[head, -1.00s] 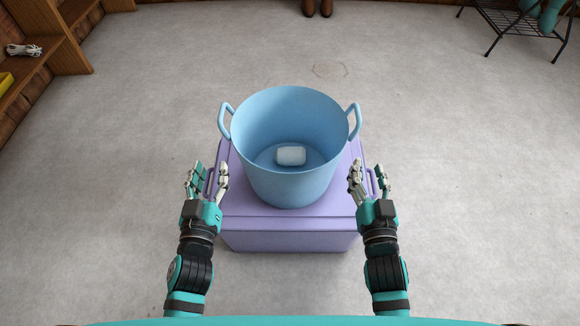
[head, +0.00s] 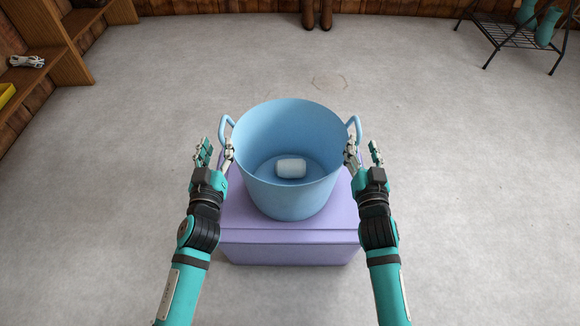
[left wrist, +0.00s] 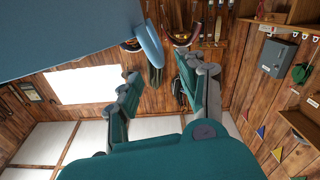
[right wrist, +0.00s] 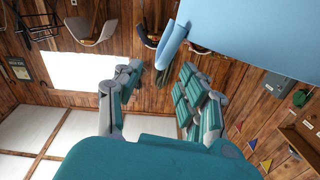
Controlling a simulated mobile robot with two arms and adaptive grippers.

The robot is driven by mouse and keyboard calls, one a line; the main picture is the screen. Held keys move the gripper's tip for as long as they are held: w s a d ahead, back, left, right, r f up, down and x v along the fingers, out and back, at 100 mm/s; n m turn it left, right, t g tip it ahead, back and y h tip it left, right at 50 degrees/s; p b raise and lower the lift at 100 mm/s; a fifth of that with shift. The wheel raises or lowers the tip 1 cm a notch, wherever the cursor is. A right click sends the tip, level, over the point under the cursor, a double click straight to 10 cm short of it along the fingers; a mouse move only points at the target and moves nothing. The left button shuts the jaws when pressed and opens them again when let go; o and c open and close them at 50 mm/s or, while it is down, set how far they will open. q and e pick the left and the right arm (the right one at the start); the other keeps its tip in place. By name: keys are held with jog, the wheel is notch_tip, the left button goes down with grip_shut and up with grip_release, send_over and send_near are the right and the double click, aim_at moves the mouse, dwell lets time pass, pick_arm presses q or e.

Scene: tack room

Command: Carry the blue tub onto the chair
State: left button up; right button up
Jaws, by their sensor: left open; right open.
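The blue tub (head: 290,205) stands upright on a lilac lidded box (head: 290,245), with a whitish, rounded block (head: 291,168) lying inside it. My left gripper (head: 216,152) is open just below the tub's left handle (head: 225,128). My right gripper (head: 363,151) is open just below the right handle (head: 356,124). In the left wrist view the tub wall (left wrist: 70,30) and the handle (left wrist: 150,45) lie beyond the open fingers. The right wrist view also shows the tub (right wrist: 270,30) and its handle (right wrist: 172,45).
A black metal rack (head: 515,35) with teal items stands at the back right. Wooden shelves (head: 60,45) line the left, and brown boots (head: 317,14) stand at the back. The grey floor around the box is clear.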

aim_at(219, 135)
pick_arm(q)
jog(key=w, duration=0.7)
jog(key=shift+w, duration=0.2)
pick_arm(e)
jog(key=w, duration=0.7)
jog(key=shift+w+d, duration=0.1)
jog(key=shift+w, duration=0.1)
pick_arm(q)
grip_shut()
pick_arm(e)
grip_shut()
pick_arm(q)
jog(key=shift+r, duration=0.1)
pick_arm(e)
jog(key=shift+r, duration=0.1)
